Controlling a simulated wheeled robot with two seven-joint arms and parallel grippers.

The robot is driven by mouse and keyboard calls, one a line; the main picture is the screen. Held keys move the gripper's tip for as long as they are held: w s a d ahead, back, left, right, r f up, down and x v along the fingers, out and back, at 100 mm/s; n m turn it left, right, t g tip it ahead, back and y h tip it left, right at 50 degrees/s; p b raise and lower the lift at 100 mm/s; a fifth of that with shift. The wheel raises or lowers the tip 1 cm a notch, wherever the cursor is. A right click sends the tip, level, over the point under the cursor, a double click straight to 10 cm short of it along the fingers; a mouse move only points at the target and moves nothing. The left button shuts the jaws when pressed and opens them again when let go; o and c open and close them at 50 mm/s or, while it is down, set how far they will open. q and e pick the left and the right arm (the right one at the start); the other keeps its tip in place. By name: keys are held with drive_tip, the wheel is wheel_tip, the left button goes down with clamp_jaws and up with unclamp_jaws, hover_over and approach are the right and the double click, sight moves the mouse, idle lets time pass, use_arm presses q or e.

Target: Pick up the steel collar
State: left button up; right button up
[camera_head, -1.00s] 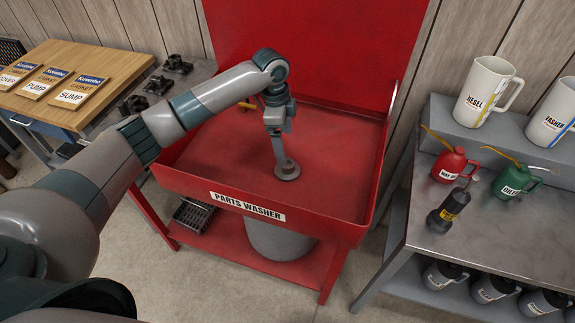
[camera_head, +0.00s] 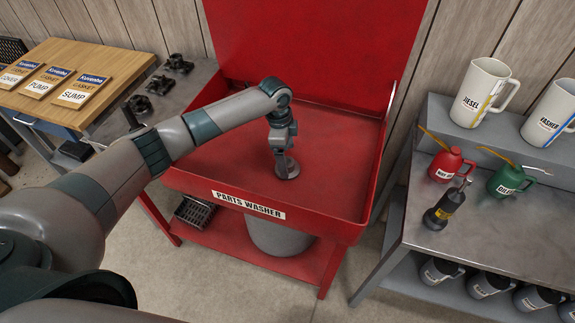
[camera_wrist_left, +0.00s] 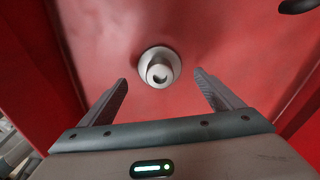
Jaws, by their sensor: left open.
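The steel collar (camera_wrist_left: 159,67) is a round grey flanged piece with a raised hub and a hole in its middle. It lies on the red floor of the parts washer (camera_head: 340,165). In the head view the collar (camera_head: 287,170) shows just below my left gripper (camera_head: 283,155). In the left wrist view my left gripper (camera_wrist_left: 160,95) is open, its two fingers apart, with the collar between and a little beyond the fingertips. The fingers do not touch it. My right gripper is not in view.
The washer's front wall (camera_head: 270,205) and tall red back panel (camera_head: 315,50) bound the basin. A grey bench (camera_head: 480,240) with oil cans and jugs stands at right. A wooden bench (camera_head: 120,65) with gasket packs is at left. The basin's right side is clear.

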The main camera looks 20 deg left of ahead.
use_arm(q)
wheel_tip(320, 180, down, 3)
drive_tip(key=shift+d+r+p, duration=0.1)
drive_tip(key=shift+p, duration=0.5)
drive_tip(key=shift+f, duration=0.5)
drive_tip(key=c, duration=1.5)
drive_tip(key=shift+r, duration=0.1)
drive_tip(key=shift+w+r+b, duration=0.1)
drive_tip(key=shift+r+b, duration=0.4)
drive_tip(key=shift+r, duration=0.3)
drive_tip(key=shift+d+r+b, duration=0.25)
drive_tip(key=shift+r+b, duration=0.35)
drive_tip(key=shift+r, duration=0.6)
drive_tip(key=s+d+r+b, duration=0.1)
drive_tip(key=s+d+r, duration=0.1)
drive_tip(key=d, duration=0.1)
drive_tip(key=s+d+r+b, duration=0.1)
drive_tip(key=s+d+r, duration=0.1)
drive_tip(key=d, duration=0.1)
drive_tip(key=s+d+r+b, duration=0.1)
drive_tip(key=s+d+r, duration=0.2)
